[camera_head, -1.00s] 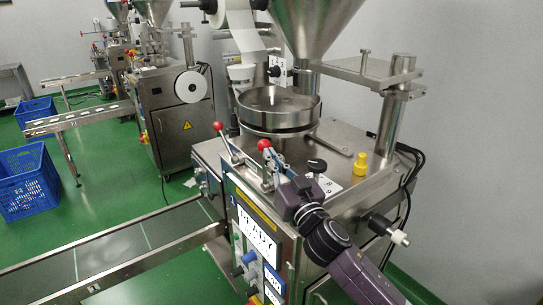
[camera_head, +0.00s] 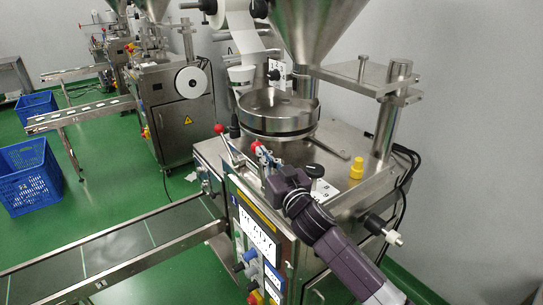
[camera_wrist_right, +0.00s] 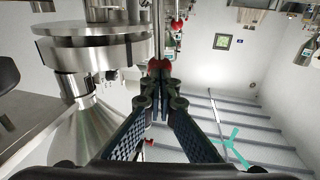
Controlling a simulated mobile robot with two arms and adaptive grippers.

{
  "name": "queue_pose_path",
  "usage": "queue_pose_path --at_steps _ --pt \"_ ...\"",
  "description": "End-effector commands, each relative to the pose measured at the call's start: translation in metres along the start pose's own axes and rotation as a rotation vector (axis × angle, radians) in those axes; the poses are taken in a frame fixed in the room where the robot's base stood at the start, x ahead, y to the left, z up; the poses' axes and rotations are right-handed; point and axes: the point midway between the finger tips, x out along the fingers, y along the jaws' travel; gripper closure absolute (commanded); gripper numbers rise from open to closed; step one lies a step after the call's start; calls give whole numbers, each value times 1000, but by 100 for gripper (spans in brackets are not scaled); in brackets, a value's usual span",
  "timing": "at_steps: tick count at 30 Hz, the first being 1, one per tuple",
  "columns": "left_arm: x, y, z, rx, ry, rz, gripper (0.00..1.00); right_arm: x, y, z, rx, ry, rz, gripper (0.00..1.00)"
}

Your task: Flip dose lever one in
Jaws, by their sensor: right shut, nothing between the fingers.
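Two levers with red ball knobs stand on top of the steel machine in the head view. The left lever's knob (camera_head: 219,128) is clear of my gripper. The right lever's knob (camera_head: 255,146) is right at the fingertips of my right gripper (camera_head: 263,153). I cannot read which lever is number one. In the right wrist view, the shut fingertips (camera_wrist_right: 161,75) meet in front of a red knob (camera_wrist_right: 158,65), with nothing held between them. Contact with the knob cannot be told for sure. My left gripper is not in view.
A round steel bowl (camera_head: 279,112) sits behind the levers. A yellow knob (camera_head: 357,167) and a black-and-white handle (camera_head: 384,229) are to the right. The front panel (camera_head: 257,238) has a display and dials. A conveyor (camera_head: 120,247) runs off to the left.

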Motion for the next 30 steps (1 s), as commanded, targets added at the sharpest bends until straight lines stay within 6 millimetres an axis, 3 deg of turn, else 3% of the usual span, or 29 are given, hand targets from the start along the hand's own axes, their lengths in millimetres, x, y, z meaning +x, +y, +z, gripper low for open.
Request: queue_pose_path --at_steps 12,21,30 --pt "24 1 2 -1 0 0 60 49 -11 10 2 4 -1 100" --pt "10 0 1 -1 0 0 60 70 -13 15 -14 -45 -1 100" --pt "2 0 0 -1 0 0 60 77 -15 24 -25 -120 0 100"
